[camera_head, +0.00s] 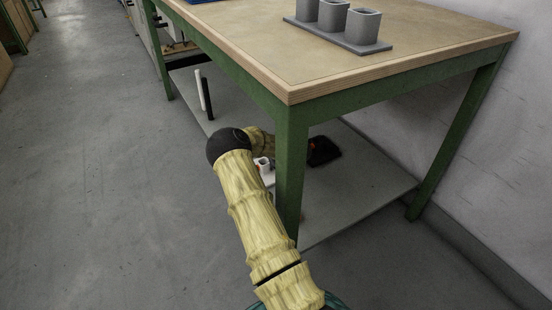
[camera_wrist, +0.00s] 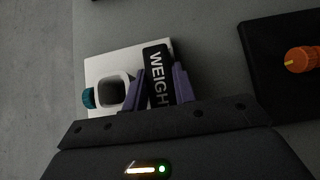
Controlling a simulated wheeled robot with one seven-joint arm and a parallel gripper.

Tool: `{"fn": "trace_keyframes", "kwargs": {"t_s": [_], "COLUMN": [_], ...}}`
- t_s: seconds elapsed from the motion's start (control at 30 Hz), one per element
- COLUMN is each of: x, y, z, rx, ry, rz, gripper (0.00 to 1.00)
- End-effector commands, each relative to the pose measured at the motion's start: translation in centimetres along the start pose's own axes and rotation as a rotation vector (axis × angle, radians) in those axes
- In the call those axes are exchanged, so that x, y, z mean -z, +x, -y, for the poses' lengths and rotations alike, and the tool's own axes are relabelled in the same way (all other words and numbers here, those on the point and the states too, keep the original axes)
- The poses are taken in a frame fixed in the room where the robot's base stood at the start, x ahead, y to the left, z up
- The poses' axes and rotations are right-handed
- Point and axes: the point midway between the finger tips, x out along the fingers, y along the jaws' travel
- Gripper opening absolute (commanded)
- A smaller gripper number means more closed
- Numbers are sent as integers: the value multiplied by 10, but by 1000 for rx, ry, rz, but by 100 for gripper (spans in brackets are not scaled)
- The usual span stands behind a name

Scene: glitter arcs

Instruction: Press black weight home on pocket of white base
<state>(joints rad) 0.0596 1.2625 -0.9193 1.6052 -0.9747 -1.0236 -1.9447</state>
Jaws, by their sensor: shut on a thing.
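In the wrist view, my gripper (camera_wrist: 161,88) has its two purple fingers closed on the sides of the black weight (camera_wrist: 157,62), which carries white "WEIGH" lettering. The weight lies over the right part of the white base (camera_wrist: 98,48). A white square-mouthed pocket (camera_wrist: 113,91) stands on the base just left of the weight, beside my left finger. A teal knob (camera_wrist: 88,98) sits at the base's left edge. I cannot tell whether the weight is seated. In the head view, the white base (camera_head: 262,162) shows small on the lower shelf; my gripper is hidden behind the table leg.
A black plate with an orange knob (camera_wrist: 301,60) lies to the right on the shelf. The green table leg (camera_head: 290,180) stands close to my arm. The tabletop (camera_head: 270,55) overhangs the shelf (camera_head: 360,190). A white and black upright (camera_head: 204,95) stands further back.

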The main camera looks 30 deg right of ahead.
Motion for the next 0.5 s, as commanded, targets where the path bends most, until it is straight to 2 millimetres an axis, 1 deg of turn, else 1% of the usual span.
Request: {"fn": "trace_keyframes", "kwargs": {"t_s": [0.03, 0.5], "x": [4, 7], "y": [2, 3], "z": [0, 0], "rx": [0, 0], "ry": [1, 2], "rz": [-7, -10], "gripper": [0, 0]}}
